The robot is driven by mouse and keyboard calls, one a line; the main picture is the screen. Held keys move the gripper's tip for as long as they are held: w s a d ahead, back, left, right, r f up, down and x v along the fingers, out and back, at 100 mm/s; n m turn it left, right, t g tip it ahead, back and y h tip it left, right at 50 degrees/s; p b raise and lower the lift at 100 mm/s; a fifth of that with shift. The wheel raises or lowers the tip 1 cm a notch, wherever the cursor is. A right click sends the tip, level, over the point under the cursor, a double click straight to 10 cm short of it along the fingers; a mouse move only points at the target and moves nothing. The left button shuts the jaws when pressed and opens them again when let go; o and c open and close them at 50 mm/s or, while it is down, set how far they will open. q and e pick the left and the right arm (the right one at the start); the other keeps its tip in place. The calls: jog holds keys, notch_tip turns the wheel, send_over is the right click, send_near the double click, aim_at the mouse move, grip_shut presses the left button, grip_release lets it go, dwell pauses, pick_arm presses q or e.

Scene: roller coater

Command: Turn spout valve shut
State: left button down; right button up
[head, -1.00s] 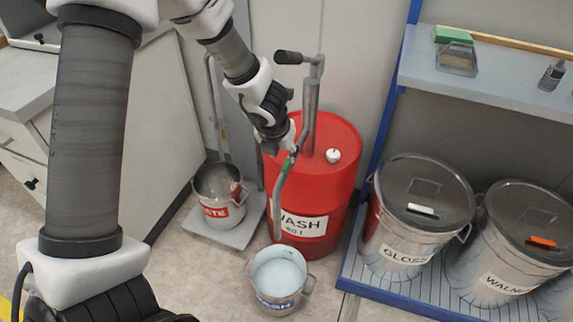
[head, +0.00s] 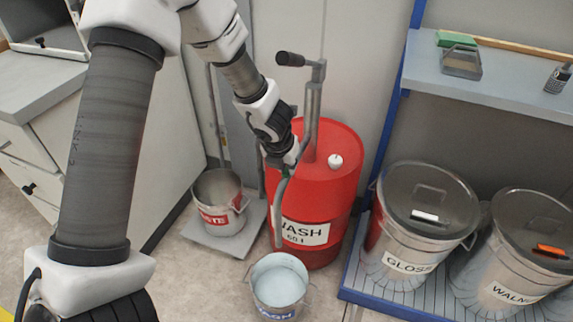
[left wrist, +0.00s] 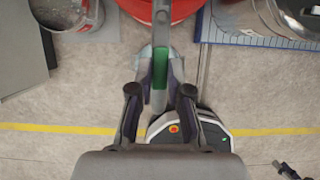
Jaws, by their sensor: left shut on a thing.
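The red WASH drum (head: 318,190) stands in the middle of the head view, with a grey pump and crank handle (head: 290,59) on top. Its grey spout (head: 279,215) slopes down over a metal pail (head: 279,285) holding pale liquid; I cannot make out a stream. The spout valve's green handle (left wrist: 160,70) lies between my left gripper's fingers (left wrist: 160,88) in the left wrist view, and the gripper is shut on it. In the head view my left gripper (head: 287,166) is at the spout and mostly covers the valve. My right gripper is not in view.
A WASTE pail (head: 219,222) stands on a grey plate left of the drum. Lidded GLOSS (head: 410,268) and WALNUT (head: 510,293) cans stand on a blue-edged grate at right, below a shelf (head: 490,84). Grey cabinets (head: 165,160) are at left.

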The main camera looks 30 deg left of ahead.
pick_arm(q)
jog(key=w+a+m+g+h+p, duration=0.3)
jog(key=a+m+p, duration=0.4)
jog(key=m+p, duration=1.1)
jog(key=shift+w+h+p, duration=0.65)
jog(key=shift+h+p, duration=0.05)
jog(key=shift+h, duration=0.4)
jog(key=c, duration=1.1)
grip_release()
jog(key=shift+w, duration=0.15)
